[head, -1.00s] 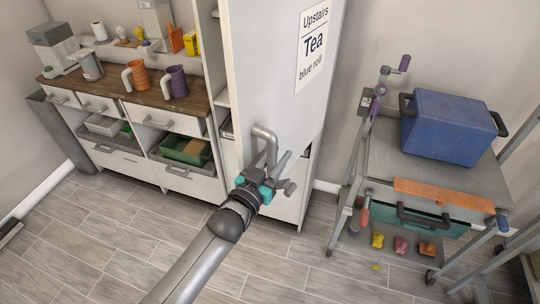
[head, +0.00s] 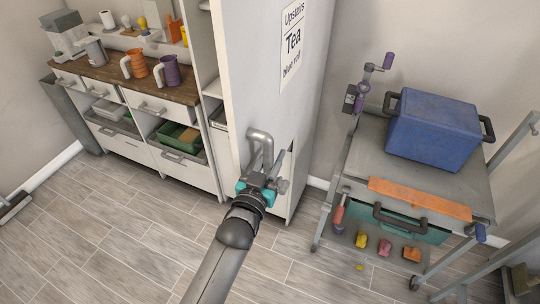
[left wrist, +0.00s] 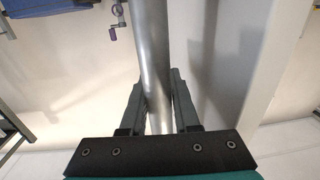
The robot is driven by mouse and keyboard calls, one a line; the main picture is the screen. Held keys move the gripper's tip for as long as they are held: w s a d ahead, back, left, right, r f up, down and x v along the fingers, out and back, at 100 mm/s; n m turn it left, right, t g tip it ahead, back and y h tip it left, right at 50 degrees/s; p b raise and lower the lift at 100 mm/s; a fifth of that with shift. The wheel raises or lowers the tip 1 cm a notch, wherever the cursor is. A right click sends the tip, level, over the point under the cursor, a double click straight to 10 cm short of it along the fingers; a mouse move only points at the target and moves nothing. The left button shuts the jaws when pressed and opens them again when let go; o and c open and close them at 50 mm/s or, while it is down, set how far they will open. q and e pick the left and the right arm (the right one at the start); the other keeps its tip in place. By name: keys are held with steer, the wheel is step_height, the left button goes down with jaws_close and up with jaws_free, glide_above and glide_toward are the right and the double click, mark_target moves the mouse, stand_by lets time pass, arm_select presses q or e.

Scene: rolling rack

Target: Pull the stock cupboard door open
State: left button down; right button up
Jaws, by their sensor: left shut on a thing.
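The stock cupboard door (head: 262,95) is a tall pale panel with a sign reading "Upstairs Tea blue roll". Its grey bar handle (head: 263,146) sits low on the panel. My left gripper (head: 264,180) is at the lower part of the handle. In the left wrist view the two fingers are shut on the upright handle bar (left wrist: 153,60), one on each side of it. Shelf edges (head: 212,88) show at the left of the door, so the door stands at least partly away from them. My right gripper is not in view.
A rolling rack (head: 350,185) with a blue crate (head: 435,128) stands to the right. An orange board (head: 418,199) lies on its front edge. A counter (head: 118,73) with mugs is at the left. The wooden floor in front is clear.

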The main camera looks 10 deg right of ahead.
arm_select(q)
steer(key=shift+r, duration=0.25)
steer(key=c, duration=1.1)
jaws_free()
steer(key=shift+o, duration=0.8)
steer(key=shift+w, duration=0.1)
steer(key=shift+f, duration=0.15)
steer(key=v, duration=1.5)
